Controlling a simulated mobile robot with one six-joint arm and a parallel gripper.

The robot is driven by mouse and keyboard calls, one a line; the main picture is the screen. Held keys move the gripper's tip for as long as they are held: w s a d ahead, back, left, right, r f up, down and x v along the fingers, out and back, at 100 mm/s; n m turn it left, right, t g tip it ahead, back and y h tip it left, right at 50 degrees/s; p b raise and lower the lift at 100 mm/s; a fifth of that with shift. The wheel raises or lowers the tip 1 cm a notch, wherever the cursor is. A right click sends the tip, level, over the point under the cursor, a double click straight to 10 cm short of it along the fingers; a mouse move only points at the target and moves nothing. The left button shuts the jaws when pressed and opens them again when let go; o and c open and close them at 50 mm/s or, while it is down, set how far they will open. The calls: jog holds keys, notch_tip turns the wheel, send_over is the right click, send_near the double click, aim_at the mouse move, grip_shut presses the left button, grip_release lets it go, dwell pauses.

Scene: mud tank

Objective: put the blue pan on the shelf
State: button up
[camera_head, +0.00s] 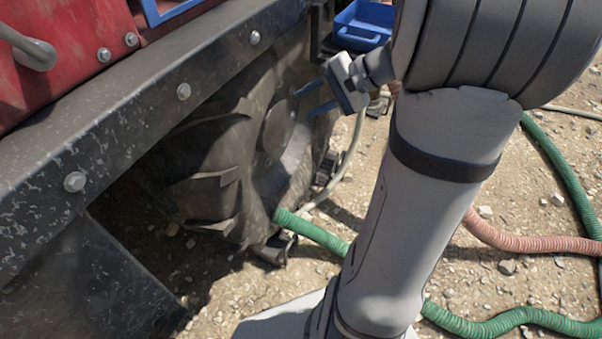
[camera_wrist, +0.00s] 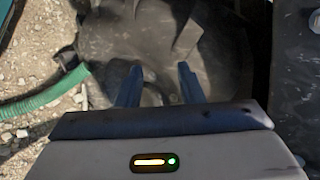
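A blue pan (camera_head: 362,26), open and box-shaped, shows at the top centre of the head view, partly hidden behind my arm. My gripper (camera_head: 308,98) is in front of the big dark wheel, below and left of the pan. Its two blue fingers point left towards the wheel. The wrist view shows the fingers (camera_wrist: 160,80) apart with nothing between them and the wheel's dark face beyond. The pan does not show in the wrist view. I cannot make out which surface is the shelf.
A red machine body (camera_head: 70,40) with a bolted dark metal ledge (camera_head: 120,125) fills the left, above the muddy wheel (camera_head: 215,165). A blue-edged part (camera_head: 152,12) shows at the top. Green hose (camera_head: 318,234) and pink hose (camera_head: 520,243) lie on gravelly ground.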

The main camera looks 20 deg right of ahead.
jog(key=s+a+f+n+g+h, duration=0.2)
jog(key=s+a+n+h, duration=0.2)
jog(key=s, duration=0.3)
jog(key=s+a+f+n+g+h, duration=0.2)
jog(key=s+a+f+n+h, duration=0.1)
jog(key=s, duration=0.5)
jog(key=a+n+h, duration=0.1)
jog(key=a+n, duration=0.1)
jog(key=n, duration=0.1)
jog(key=shift+a+f+h, duration=0.2)
jog(key=shift+h, duration=0.2)
jog(key=shift+r, duration=0.15)
